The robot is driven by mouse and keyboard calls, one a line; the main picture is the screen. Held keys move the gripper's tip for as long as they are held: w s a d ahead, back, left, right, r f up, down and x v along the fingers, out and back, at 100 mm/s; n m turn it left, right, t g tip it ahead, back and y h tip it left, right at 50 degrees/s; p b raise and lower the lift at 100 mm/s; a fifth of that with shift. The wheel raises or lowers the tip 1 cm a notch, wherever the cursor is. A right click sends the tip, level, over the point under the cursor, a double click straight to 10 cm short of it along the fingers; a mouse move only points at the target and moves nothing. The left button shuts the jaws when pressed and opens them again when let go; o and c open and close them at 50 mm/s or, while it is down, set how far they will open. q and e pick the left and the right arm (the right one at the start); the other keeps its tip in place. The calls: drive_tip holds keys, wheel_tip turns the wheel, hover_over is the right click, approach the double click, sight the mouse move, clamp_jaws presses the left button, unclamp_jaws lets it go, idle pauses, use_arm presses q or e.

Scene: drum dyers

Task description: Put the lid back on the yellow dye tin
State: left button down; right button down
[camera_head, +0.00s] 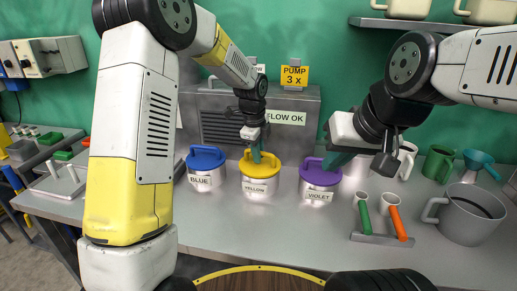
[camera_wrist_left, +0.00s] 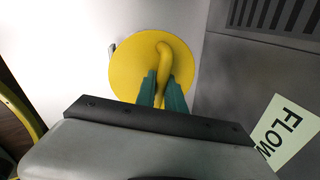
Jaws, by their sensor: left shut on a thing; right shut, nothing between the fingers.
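The yellow dye tin (camera_head: 258,186) stands on the bench between the blue and violet tins, its white body labelled YELLOW. Its yellow lid (camera_head: 271,163) sits at the top of the tin; whether it is fully seated I cannot tell. My left gripper (camera_head: 257,155) is above the lid, shut on its handle. In the left wrist view the round yellow lid (camera_wrist_left: 130,72) shows with its curved handle (camera_wrist_left: 163,58) between the green fingers of my left gripper (camera_wrist_left: 163,92). My right gripper (camera_head: 336,160) is shut and empty, above and right of the violet tin.
The blue tin (camera_head: 206,177) and violet tin (camera_head: 320,182) stand lidded close on either side. A rack with green and orange handled tools (camera_head: 382,239), a grey mug (camera_head: 470,214) and a green mug (camera_head: 437,163) are at right. A grey cabinet (camera_head: 308,107) stands behind. The bench front is clear.

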use_arm(q)
drive_tip(key=shift+f, duration=0.25)
idle(0.5)
drive_tip(key=c, duration=1.3)
unclamp_jaws()
drive_tip(key=shift+c, duration=0.2)
drive_tip(key=shift+r, duration=0.1)
drive_tip(key=v, duration=0.7)
drive_tip(key=shift+r, duration=0.3)
drive_tip(key=shift+s, duration=0.1)
